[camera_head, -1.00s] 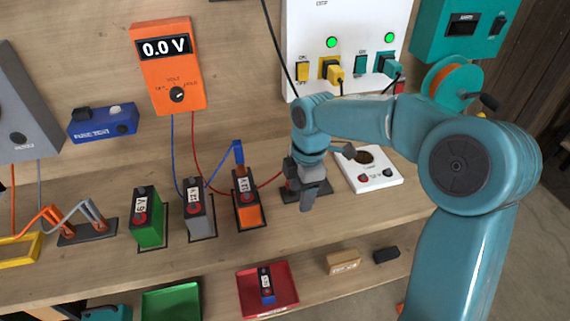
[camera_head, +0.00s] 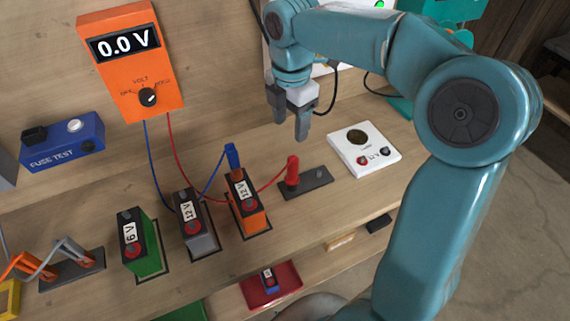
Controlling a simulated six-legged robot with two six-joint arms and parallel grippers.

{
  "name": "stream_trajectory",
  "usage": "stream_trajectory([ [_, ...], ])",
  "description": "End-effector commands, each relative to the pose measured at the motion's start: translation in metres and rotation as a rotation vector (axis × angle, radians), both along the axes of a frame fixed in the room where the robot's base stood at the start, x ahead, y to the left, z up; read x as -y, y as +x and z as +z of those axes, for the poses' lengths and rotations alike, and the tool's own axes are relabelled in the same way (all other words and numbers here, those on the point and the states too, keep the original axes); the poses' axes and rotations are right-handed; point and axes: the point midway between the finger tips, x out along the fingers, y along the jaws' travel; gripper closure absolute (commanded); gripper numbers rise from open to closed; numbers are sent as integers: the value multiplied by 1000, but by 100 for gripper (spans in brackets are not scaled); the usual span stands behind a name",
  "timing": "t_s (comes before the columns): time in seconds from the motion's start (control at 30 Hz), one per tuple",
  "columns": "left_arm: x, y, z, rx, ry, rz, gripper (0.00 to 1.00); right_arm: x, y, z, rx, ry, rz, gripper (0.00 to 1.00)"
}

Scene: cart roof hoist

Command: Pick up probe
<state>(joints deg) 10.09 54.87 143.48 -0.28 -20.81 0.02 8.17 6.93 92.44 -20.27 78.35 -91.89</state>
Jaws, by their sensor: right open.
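The orange multimeter (camera_head: 132,85) stands at the back and reads 0.0 V. Its blue lead runs to the blue probe (camera_head: 232,157), which stands on top of the orange 12V battery (camera_head: 248,216). Its red lead runs to the red probe (camera_head: 292,170), which stands upright at the left end of a dark holder plate (camera_head: 316,184). My right gripper (camera_head: 291,131) is open and empty, fingers pointing down, above and behind the red probe and apart from it. My left gripper is not in view.
A grey 12V battery (camera_head: 193,230) and a green 6V battery (camera_head: 139,252) stand left of the orange one. A white tester (camera_head: 363,150) lies to the right. A blue fuse tester (camera_head: 62,142) is at left. A red tray (camera_head: 290,291) sits below.

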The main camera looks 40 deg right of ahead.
Motion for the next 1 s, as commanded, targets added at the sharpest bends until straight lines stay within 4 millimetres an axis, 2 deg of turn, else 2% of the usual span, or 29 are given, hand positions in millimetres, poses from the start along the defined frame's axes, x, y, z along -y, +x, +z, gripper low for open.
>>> stream_trajectory([
  [0.4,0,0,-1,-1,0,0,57,-1,-8,-89,-6,1,-1,40],
  [0.67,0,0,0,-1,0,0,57,-1,-6,-112,-3,0,-1,40],
  [0.9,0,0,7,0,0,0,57,2,-4,-149,-5,0,-1,40],
  [1.0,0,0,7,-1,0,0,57,2,-3,-158,-2,1,-2,40],
])
